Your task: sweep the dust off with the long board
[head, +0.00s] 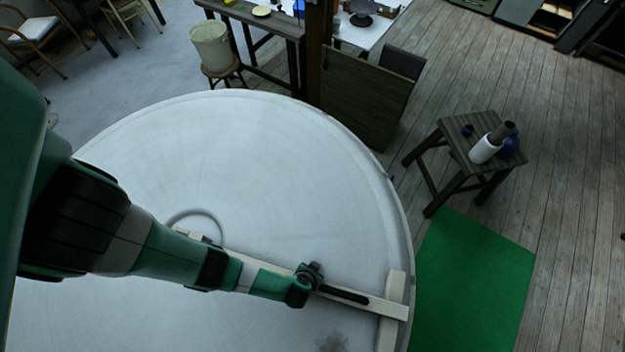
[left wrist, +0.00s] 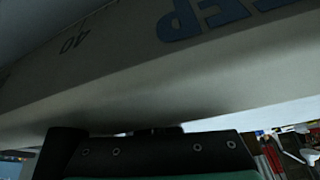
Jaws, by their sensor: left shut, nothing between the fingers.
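The long board (head: 385,306), pale and narrow, lies across the round grey-white disc (head: 270,150), partly hidden under my left arm. A pale crosspiece (head: 395,288) meets its right end near the disc's rim. A dark smudge of dust (head: 332,343) shows on the disc at the bottom edge of the head view. My left gripper (head: 345,295) is shut with nothing between its fingers, and its black fingers lie over or along the board. In the left wrist view a broad pale surface (left wrist: 130,85) with printed marks fills most of the picture. My right gripper is not in view.
A thin ring (head: 197,212) shows on the disc beside my arm. A stool (head: 455,150) with a white cylinder and blue pots stands at right, by a green mat (head: 470,280). A bucket (head: 211,46) on a stool stands behind the disc. The disc's far half is clear.

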